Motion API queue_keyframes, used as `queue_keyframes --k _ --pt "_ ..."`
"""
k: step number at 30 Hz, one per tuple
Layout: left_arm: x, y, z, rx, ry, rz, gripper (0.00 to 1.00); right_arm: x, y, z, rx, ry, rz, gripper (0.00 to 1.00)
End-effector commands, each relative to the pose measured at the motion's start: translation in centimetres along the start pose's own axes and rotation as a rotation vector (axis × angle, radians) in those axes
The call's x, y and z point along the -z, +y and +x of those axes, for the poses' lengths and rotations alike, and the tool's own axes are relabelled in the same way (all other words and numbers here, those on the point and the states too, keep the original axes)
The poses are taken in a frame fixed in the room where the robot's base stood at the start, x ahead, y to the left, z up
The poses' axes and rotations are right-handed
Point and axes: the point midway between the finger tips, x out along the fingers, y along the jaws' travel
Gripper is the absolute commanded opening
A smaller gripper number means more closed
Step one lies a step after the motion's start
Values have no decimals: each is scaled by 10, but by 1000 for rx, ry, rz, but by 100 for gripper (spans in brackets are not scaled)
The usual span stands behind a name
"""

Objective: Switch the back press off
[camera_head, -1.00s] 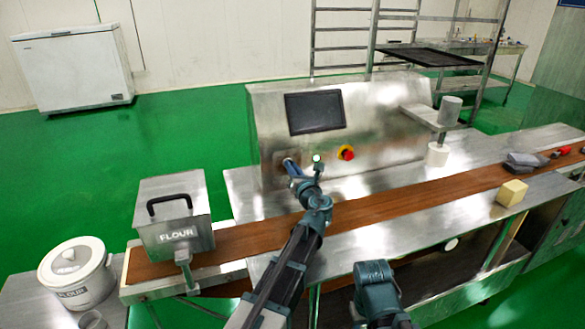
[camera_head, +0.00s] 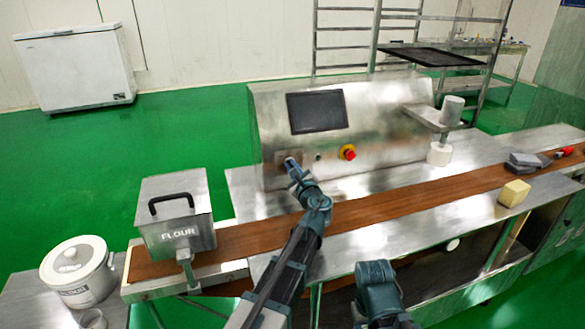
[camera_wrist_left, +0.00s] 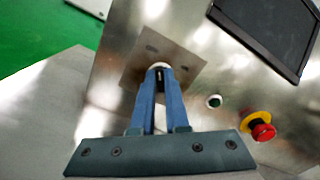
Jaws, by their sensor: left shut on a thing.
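The machine's steel housing (camera_head: 385,125) carries a switch (camera_wrist_left: 158,67) on a square plate at the left of its sloped front. My left gripper (camera_head: 292,164) is at this switch. In the left wrist view its blue fingers (camera_wrist_left: 160,85) are closed together on the switch, whose pale round base shows just past the tips. The fingers hide most of the switch. A small round indicator (camera_wrist_left: 214,101) sits right of the plate, dark green inside a pale ring. My right gripper's fingers are not in view.
A red emergency button (camera_head: 348,152) on yellow and a dark screen (camera_head: 317,111) are close to the right. A flour box (camera_head: 176,215) stands left on the brown belt (camera_head: 360,212). A yellow block (camera_head: 514,193) lies on the right ledge.

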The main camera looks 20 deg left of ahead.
Motion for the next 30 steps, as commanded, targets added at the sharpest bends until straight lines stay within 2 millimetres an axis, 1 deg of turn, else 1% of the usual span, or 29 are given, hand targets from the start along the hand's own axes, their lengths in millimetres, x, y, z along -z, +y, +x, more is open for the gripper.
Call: queue_keyframes --k 6,12,29,30 --pt "0 1 0 0 1 -118 0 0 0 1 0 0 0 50" --pt "0 2 0 -1 1 -179 0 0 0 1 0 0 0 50" --pt "0 2 -1 -1 1 -208 0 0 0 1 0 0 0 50" --pt "0 2 -1 -1 1 -208 14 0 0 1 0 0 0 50"
